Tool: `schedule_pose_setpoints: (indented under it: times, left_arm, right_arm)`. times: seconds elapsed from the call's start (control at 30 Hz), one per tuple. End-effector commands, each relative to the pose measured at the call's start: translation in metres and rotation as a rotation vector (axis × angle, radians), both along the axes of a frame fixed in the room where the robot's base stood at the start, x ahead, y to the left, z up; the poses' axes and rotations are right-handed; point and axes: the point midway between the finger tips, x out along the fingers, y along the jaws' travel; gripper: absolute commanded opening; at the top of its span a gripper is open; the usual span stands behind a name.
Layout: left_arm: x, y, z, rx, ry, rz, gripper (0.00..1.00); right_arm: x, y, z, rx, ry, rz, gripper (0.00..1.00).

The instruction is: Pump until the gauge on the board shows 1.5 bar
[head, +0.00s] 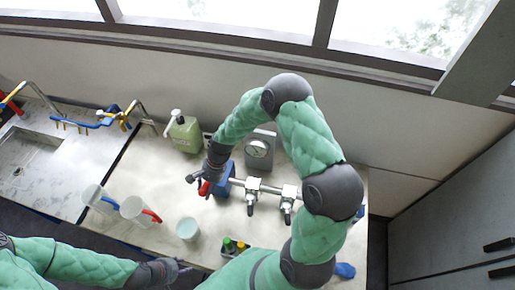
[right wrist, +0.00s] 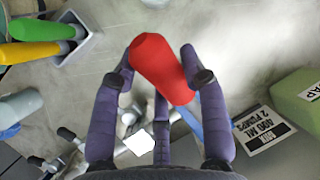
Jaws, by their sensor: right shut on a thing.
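The gauge (head: 258,149) is a round white dial on a grey board at the back of the bench; its needle is too small to read. The blue pump (head: 226,180) stands in front of the board, joined to a metal pipe with two valves. My right gripper (head: 199,184) is shut on the red pump handle (head: 204,188). In the right wrist view, the red handle (right wrist: 160,67) lies slanted between the two fingers. My left gripper (head: 182,269) is low, at the bench's front edge, apart from the pump; its finger opening is unclear.
A green soap bottle (head: 184,133) stands behind left of the pump. Jugs with blue (head: 96,198) and red (head: 138,211) handles and a pale cup (head: 188,229) stand front left. A small holder with green and yellow handles (head: 234,245) is in front. A sink lies far left.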

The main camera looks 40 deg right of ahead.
Motion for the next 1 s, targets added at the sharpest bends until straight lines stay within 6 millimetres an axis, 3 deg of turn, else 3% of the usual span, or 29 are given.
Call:
schedule_pose_setpoints:
  times: [0.73, 1.0]
  left_arm:
    - [0.000, 0.000, -0.001, 0.000, 0.000, 0.000, 0.40]
    - [0.000, 0.000, -0.031, 0.000, 0.000, 0.000, 0.40]
  right_arm:
    - [0.000, 0.000, -0.002, -0.001, -0.001, 0.000, 0.07]
    - [-0.010, 0.011, -0.042, 0.001, 0.005, -0.001, 0.09]
